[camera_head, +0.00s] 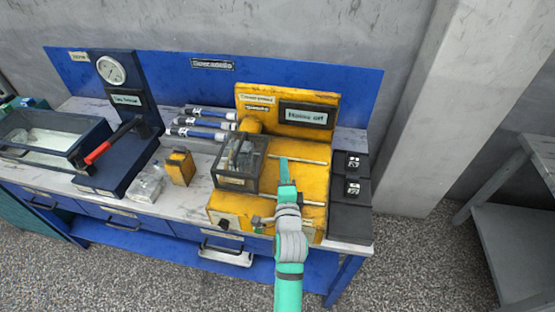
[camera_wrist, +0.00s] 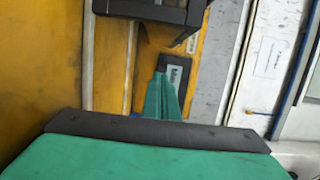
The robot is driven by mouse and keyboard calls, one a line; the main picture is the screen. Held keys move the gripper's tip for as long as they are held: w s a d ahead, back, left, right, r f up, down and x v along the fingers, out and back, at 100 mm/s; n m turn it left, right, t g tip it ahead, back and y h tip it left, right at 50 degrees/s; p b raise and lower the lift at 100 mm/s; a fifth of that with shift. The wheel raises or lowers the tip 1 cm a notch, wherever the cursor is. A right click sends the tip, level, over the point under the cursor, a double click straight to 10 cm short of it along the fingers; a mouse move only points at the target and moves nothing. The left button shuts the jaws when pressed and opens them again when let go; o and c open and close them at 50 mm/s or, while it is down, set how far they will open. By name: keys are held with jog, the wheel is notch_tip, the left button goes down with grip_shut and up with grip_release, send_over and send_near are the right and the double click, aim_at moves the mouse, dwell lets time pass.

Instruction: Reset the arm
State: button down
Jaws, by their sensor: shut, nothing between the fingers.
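My gripper (camera_head: 285,172) is at the end of my green and grey arm, in front of the yellow machine (camera_head: 262,205). In the head view it overlaps the right part of the machine's top, by the metal rods. Whether it touches the machine I cannot tell. In the wrist view my green fingers (camera_wrist: 162,98) are together and hold nothing. They point toward a small dark-framed label (camera_wrist: 176,72) on a yellow surface.
A clear-sided box (camera_head: 240,160) sits on the machine. Two black switch boxes (camera_head: 352,188) stand to its right. A yellow block (camera_head: 180,167), blue-banded cylinders (camera_head: 205,128) and a gauge stand (camera_head: 111,70) are to the left. A grey shelf (camera_head: 510,220) stands at far right, past open floor.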

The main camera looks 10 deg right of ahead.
jog(key=s, duration=0.6)
jog(key=shift+s+a, duration=0.1)
jog(key=shift+s, duration=0.3)
jog(key=shift+a, duration=0.15)
